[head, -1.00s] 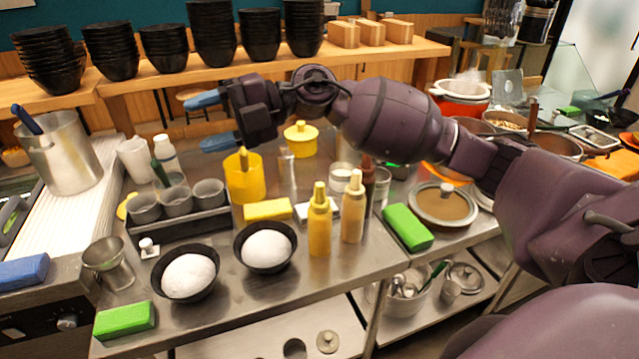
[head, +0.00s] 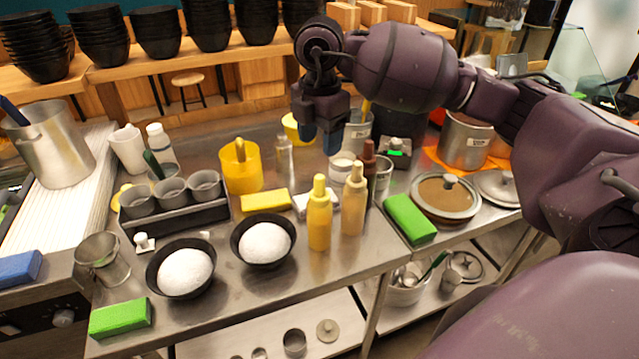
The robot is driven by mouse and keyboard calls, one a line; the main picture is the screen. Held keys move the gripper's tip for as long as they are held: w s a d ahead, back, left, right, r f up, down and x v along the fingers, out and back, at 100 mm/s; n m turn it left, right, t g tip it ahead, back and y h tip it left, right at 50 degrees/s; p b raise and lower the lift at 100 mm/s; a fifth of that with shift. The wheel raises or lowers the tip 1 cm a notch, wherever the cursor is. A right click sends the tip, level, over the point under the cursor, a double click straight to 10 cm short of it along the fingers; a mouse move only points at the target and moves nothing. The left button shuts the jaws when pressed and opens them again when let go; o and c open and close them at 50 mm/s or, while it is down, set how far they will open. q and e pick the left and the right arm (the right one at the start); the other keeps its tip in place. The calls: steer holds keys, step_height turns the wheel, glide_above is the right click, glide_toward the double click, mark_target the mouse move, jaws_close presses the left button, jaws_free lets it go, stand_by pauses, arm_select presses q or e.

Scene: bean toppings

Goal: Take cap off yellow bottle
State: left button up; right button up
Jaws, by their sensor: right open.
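The yellow bottle (head: 319,226) stands upright near the front of the metal counter, with its yellow cap (head: 319,187) on top. My right gripper (head: 320,139) points down with its blue-tipped fingers apart and nothing visible between them. In the picture it is above the yellow bottle's cap, apart from it, and seems farther back over the counter. My left gripper is out of view.
A tan bottle (head: 353,205) and a dark brown bottle (head: 369,168) stand close to the right of the yellow one. Two black bowls of white food, a yellow sponge (head: 265,201) and a green sponge (head: 409,219) are nearby. A yellow pitcher (head: 241,170) stands behind.

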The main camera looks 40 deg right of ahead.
mark_target(319, 177)
step_height(319, 177, down, 5)
steer(key=shift+w+d+f, duration=0.1)
steer(key=shift+w+f, duration=0.05)
steer(key=shift+f, duration=1.3)
steer(key=shift+w+f, duration=0.1)
steer(key=shift+f, duration=1.35)
steer(key=shift+c, duration=0.3)
steer(key=c, duration=0.8)
